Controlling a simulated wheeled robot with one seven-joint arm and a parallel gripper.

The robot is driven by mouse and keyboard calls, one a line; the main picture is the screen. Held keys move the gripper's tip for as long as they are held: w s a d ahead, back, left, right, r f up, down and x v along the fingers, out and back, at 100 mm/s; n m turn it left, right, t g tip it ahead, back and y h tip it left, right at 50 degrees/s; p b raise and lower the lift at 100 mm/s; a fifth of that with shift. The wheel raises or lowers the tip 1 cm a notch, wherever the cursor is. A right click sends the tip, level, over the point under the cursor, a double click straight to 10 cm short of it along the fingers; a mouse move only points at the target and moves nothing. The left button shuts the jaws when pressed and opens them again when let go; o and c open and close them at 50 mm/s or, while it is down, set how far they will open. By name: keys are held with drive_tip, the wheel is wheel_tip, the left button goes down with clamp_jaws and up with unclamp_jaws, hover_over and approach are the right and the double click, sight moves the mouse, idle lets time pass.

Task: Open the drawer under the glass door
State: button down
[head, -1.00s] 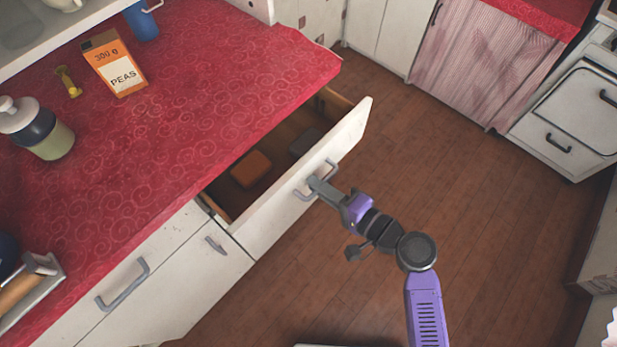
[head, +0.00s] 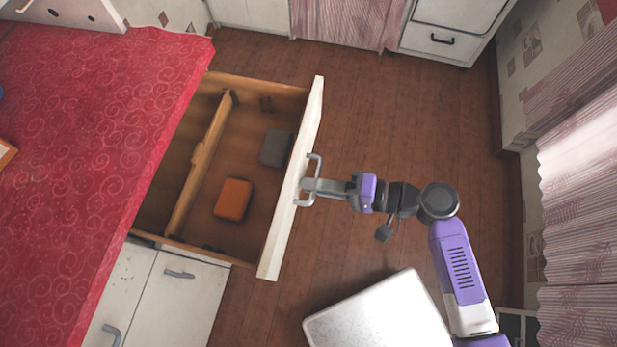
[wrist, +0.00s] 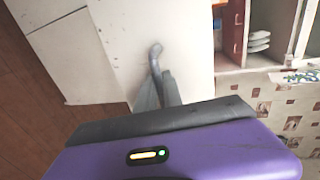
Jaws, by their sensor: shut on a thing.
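The drawer (head: 292,190) has a white front with a grey bar handle (head: 314,163). It stands pulled far out from under the red counter, showing its wooden inside. An orange block (head: 233,199) and a dark grey block (head: 277,148) lie in it. My gripper (head: 308,187) is shut on the handle, at about the middle of the drawer front. In the wrist view the fingers (wrist: 160,88) reach the grey handle (wrist: 155,52) against the white front. I cannot make out a glass door in these views.
The red patterned counter (head: 110,110) lies to the left of the drawer. A white cabinet front with a handle (head: 179,274) is below it. Brown wooden floor (head: 390,105) is clear beyond my arm. A white unit with a dark handle (head: 441,40) stands at the back.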

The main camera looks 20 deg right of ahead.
drive_tip(key=c, duration=1.8)
unclamp_jaws()
drive_tip(key=shift+o, duration=0.2)
drive_tip(key=b+v, duration=0.1)
drive_tip(key=v, duration=0.6)
drive_tip(key=shift+s+d, duration=0.3)
